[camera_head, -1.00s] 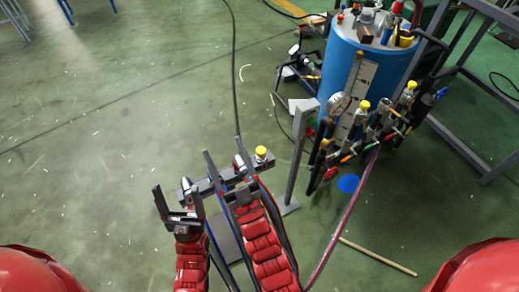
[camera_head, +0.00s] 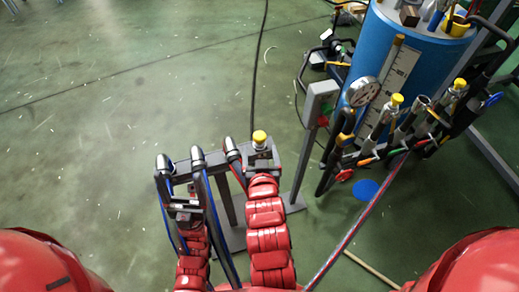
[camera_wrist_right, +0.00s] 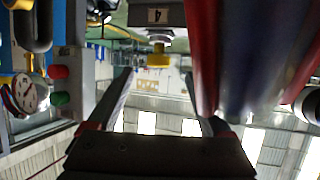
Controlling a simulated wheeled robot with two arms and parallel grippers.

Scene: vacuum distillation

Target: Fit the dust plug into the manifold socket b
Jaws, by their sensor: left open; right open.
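The yellow dust plug (camera_head: 259,137) stands upright at the right end of the grey rack (camera_head: 213,165). In the right wrist view, the yellow plug (camera_wrist_right: 158,60) shows at a block marked 4. My right gripper (camera_wrist_right: 158,82) is open, with the plug in view between its fingers; I see no contact. In the head view its fingers are mostly hidden at the end of my right arm. My left gripper (camera_head: 183,198) is open and empty near the rack's left end. The manifold (camera_head: 385,150) has an uncovered upright pipe (camera_head: 420,103) between two yellow-capped ones; I cannot read which is socket b.
Several hoses hang from the rack near both grippers. A grey post (camera_head: 317,110) with buttons stands between rack and manifold. A blue tank (camera_head: 410,55) with a gauge (camera_head: 362,92) is behind. A stick (camera_head: 370,268) lies on the floor. The floor at left is clear.

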